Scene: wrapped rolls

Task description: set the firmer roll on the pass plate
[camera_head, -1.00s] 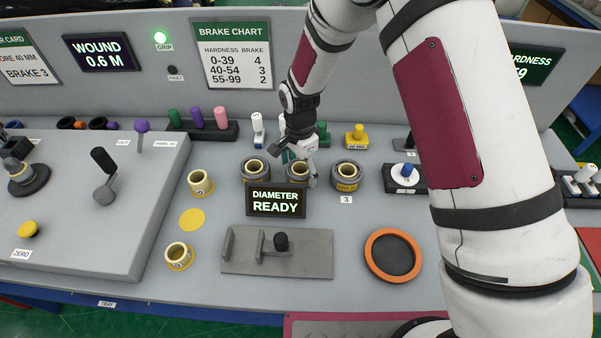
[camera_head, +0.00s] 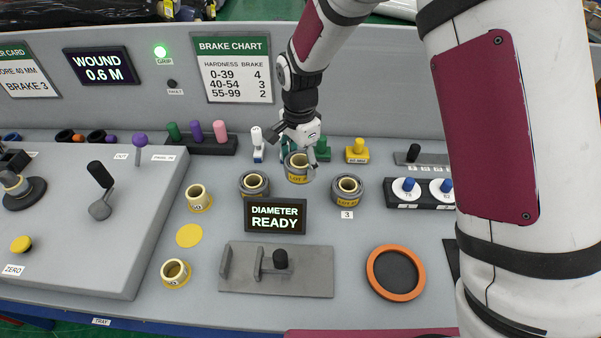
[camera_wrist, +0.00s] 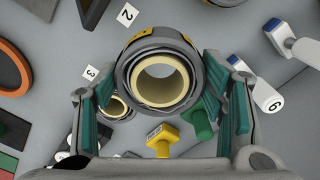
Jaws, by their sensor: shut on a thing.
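My gripper (camera_head: 298,160) is shut on the middle grey wrapped roll (camera_head: 297,177), which has a pale core and a yellow lot band. The roll also shows between the green finger pads in the wrist view (camera_wrist: 183,58), held upright above the bench. A second grey roll (camera_head: 254,185) stands left of it, and a third (camera_head: 346,190) stands right of it by the tag 3. An orange-rimmed round dark plate (camera_head: 371,272) lies empty at the front right. A flat yellow disc (camera_head: 189,236) lies at the left. I cannot read which is the pass plate.
A "DIAMETER READY" display (camera_head: 275,215) stands in front of the rolls. A grey fixture (camera_head: 308,282) with a black knob lies before it. Two small yellow-based rolls (camera_head: 199,197) (camera_head: 175,273) stand at left. Stamps and a yellow block (camera_head: 357,152) stand behind. A lit "GRIP" lamp (camera_head: 160,51) shows.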

